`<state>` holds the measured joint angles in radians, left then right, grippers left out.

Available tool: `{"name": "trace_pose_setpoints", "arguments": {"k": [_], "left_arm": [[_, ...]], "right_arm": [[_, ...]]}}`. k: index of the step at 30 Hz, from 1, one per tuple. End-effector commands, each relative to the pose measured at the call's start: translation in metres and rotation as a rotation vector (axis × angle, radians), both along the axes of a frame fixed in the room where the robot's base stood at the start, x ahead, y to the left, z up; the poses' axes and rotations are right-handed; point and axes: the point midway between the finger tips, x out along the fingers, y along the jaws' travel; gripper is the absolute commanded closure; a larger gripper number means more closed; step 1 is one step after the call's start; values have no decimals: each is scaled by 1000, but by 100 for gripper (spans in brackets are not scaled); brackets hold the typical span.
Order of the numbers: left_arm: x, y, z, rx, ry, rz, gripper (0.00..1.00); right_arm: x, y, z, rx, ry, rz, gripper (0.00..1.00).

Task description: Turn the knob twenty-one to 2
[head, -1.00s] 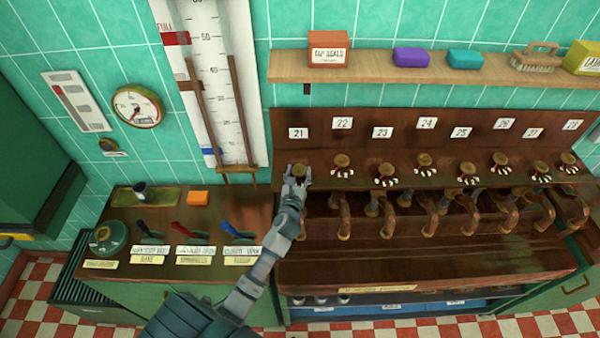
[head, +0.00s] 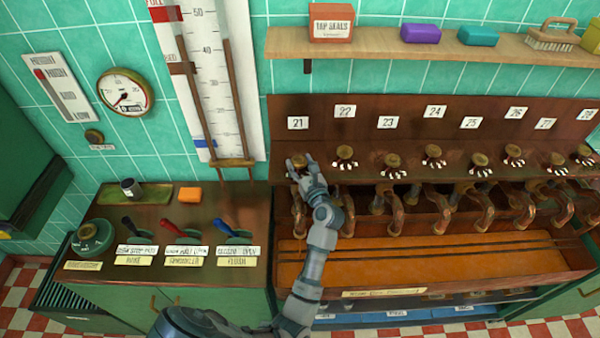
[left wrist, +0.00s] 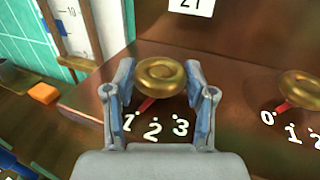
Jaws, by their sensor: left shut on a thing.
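Knob twenty-one (head: 297,162) is a round brass knob at the left end of the brown panel, under the plate "21" (head: 298,122). In the left wrist view the knob (left wrist: 160,76) sits between the two fingers of my left gripper (left wrist: 160,100), which is shut on it. Its red pointer (left wrist: 146,103) points down and left, between 1 and 2 and closer to 1. The white digits 1, 2 and 3 (left wrist: 153,128) show below the knob; a 0 does not show, and the left finger covers that side. In the head view my left gripper (head: 302,170) hides most of the dial.
A neighbouring knob (left wrist: 302,90), close on the right, has its pointer toward 0. Copper pipes (head: 385,195) hang below the row. A counter with colored levers (head: 180,226) stands to the left. A wooden shelf (head: 375,45) runs above.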

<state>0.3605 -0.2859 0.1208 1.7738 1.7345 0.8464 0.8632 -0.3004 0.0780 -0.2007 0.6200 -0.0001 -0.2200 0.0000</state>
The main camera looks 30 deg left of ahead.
Motion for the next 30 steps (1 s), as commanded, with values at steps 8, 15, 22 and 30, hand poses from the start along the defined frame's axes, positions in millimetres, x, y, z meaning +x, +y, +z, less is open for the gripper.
{"name": "trace_pose_setpoints", "arguments": {"k": [8,15,22,30], "left_arm": [[2,-2,4,8,-9,85,80],[2,-2,8,10,-10,102,80],[3,-2,8,12,-11,100,80],[3,-2,5,7,-5,102,20]], "right_arm": [[-3,-4,-24,-4,4,1,60],[-3,-4,-26,-5,5,1,60],[-3,-4,-25,-5,4,1,60],[-3,-2,-26,-3,4,0,60]]}}
